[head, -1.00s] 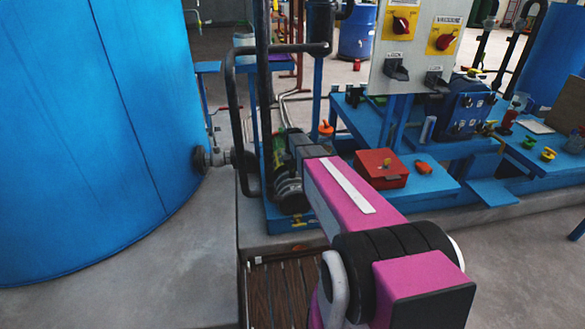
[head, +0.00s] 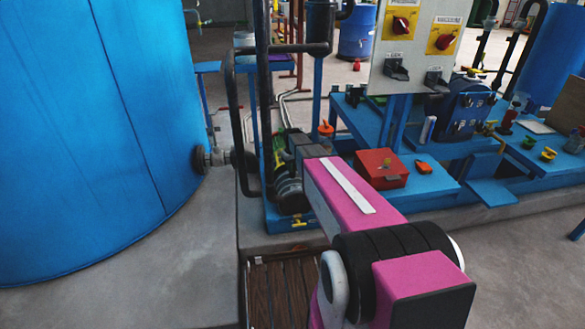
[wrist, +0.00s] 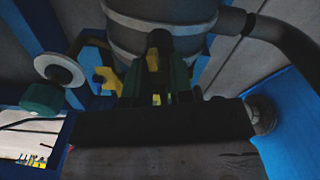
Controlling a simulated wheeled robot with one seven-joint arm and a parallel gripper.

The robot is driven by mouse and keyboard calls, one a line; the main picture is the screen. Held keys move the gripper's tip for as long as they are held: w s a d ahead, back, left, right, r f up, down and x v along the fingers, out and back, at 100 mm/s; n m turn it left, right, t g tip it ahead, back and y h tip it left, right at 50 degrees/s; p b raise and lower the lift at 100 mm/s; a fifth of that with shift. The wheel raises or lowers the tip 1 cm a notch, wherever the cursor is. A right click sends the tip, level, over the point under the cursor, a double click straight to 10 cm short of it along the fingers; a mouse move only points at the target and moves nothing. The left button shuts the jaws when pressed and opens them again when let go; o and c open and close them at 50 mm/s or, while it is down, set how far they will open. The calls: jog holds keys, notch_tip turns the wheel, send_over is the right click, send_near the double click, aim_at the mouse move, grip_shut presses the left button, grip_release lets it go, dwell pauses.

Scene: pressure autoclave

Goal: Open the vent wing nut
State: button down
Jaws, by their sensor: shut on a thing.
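In the wrist view my gripper (wrist: 157,88) has its dark fingers close together at the middle, in front of a grey banded cylinder (wrist: 150,28). Small yellow parts show at and between the fingertips, and I take them for the vent wing nut (wrist: 153,61). The gripper is shut on it; the fingers and shadow hide most of its shape, so its turn angle cannot be read. In the head view my pink arm reaches toward the dark pump assembly (head: 290,192) beside the blue tank; the fingertips and wing nut cannot be made out there.
A yellow handle (wrist: 109,80) sits just left of the fingers, with a pale round disc (wrist: 60,69) farther left. A dark pipe (wrist: 286,42) curves along the right. In the head view, the large blue tank (head: 90,130) and a red box (head: 381,168) flank the work area.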

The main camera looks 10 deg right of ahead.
jog(key=c, duration=1)
grip_release()
jog(key=shift+r, duration=0.1)
notch_tip(320, 180, up, 11)
jog(key=shift+s+f, duration=0.1)
jog(key=shift+f, duration=0.1)
jog(key=s+f+m, duration=0.1)
jog(key=s+m, duration=0.2)
jog(key=s, duration=2.7)
jog(key=shift+f+m, duration=0.3)
jog(key=shift+f, duration=0.05)
